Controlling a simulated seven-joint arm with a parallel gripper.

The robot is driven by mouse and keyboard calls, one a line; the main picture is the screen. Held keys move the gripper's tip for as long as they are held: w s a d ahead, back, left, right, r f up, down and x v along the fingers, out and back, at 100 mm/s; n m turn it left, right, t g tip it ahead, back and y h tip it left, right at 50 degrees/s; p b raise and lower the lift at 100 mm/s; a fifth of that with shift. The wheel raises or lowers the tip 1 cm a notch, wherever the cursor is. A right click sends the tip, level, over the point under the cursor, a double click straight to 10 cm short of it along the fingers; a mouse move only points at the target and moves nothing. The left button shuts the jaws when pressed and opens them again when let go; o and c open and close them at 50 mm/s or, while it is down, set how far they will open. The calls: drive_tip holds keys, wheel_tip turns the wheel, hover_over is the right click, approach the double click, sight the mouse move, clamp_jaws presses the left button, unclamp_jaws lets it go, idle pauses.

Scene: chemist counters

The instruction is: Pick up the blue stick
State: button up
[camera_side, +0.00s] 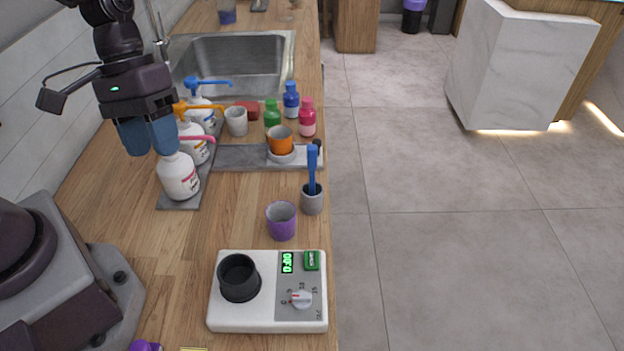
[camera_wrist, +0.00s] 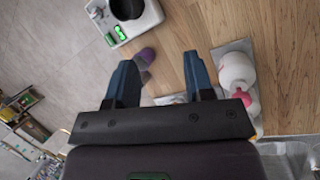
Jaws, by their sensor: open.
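The blue stick (camera_side: 312,168) stands upright in a small grey cup (camera_side: 312,200) near the counter's right edge in the side view. My gripper (camera_side: 149,140) is open and empty at the upper left, above the pump bottles and well to the left of the stick. In the wrist view my gripper (camera_wrist: 158,72) shows two blue fingers spread apart over the bare wood. I cannot make out the stick in the wrist view; the fingers and gripper body may hide it.
A purple cup (camera_side: 281,221) stands just in front of the grey cup. A white device (camera_side: 268,318) with a black cup (camera_side: 239,278) is nearer. Pump bottles (camera_side: 178,178) stand left, an orange cup (camera_side: 280,138) and small bottles (camera_side: 307,120) behind. The wood between is clear.

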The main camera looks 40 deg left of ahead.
drive_tip(key=w+d+f+n+t+h, duration=0.2)
drive_tip(key=w+f+n+t+h, duration=0.1)
drive_tip(key=n, duration=0.3)
drive_tip(key=w+d+f+n+t+h, duration=0.2)
drive_tip(key=w+f+n+t+h, duration=0.1)
drive_tip(key=w+n, duration=0.3)
drive_tip(key=w+d+f+n+t+h, duration=0.3)
drive_tip(key=w+f+n+t+h, duration=0.1)
drive_tip(key=n, duration=0.3)
drive_tip(key=shift+w+f+h, duration=0.4)
drive_tip(key=shift+f+h, duration=0.1)
drive_tip(key=shift+f, duration=0.05)
drive_tip(key=w+a+n+t+y, duration=0.2)
drive_tip(key=w+n+t, duration=0.1)
drive_tip(key=w+t, duration=0.1)
hover_over(312, 178)
drive_tip(key=w+d, duration=0.1)
drive_tip(key=w, duration=0.1)
drive_tip(key=shift+s+r, duration=0.15)
drive_tip(key=shift+r, duration=0.2)
clamp_jaws()
